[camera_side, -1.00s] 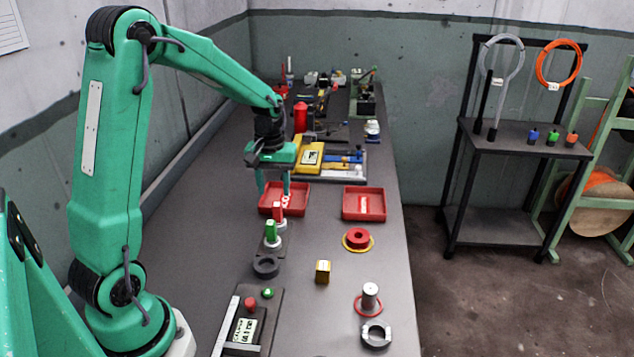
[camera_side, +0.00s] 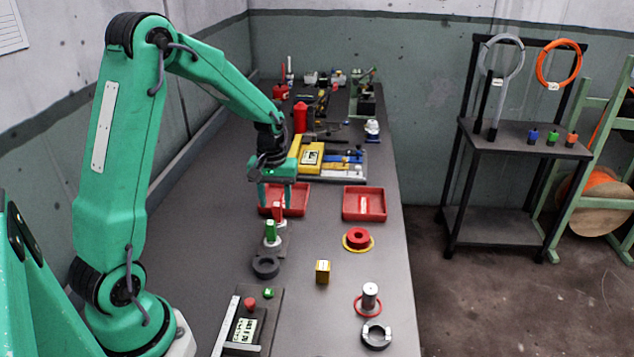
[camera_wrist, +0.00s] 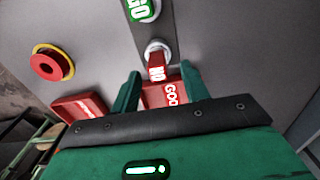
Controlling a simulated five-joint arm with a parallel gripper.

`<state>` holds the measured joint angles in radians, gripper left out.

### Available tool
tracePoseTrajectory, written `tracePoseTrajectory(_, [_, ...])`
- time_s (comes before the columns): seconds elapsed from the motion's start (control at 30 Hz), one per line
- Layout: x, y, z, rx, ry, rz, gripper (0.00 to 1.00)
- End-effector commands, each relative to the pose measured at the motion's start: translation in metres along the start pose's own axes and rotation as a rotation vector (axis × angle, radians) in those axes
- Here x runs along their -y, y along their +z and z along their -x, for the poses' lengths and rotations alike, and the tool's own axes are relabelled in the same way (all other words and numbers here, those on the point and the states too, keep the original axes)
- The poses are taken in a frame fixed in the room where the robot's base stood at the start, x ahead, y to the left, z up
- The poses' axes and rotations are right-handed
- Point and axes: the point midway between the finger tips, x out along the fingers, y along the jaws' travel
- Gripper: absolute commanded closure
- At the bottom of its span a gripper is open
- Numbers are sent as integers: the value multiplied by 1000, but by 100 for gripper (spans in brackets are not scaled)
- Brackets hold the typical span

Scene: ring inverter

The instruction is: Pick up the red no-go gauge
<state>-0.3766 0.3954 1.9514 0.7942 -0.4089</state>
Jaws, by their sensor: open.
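The red no-go gauge (camera_side: 277,209) stands upright on a dark stand at the middle left of the bench. In the wrist view its red handle, marked NO (camera_wrist: 155,72), shows between my fingertips, with a light round part at its foot. My gripper (camera_side: 275,200) is open and points down just above and behind the gauge; I cannot tell whether either finger touches it. Both open fingers also show in the wrist view (camera_wrist: 160,76). The green go gauge (camera_side: 270,230) stands on the same stand, nearer the side camera.
A red tray (camera_side: 304,212) lies close behind my gripper; another red tray (camera_side: 363,218) is to its right.

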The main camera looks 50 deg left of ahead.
Motion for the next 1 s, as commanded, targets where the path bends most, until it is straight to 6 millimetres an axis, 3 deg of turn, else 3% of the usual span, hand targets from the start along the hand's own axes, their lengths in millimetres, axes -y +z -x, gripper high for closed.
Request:
tracePoseTrajectory(0.37, [-2, 2, -40, 3, -1, 0, 55])
tracePoseTrajectory(0.9, [-3, 1, -42, 0, 0, 0, 55])
tracePoseTrajectory(0.93, [-3, 1, -42, 0, 0, 0, 56])
tracePoseTrajectory(1.0, [-3, 1, -42, 0, 0, 0, 70])
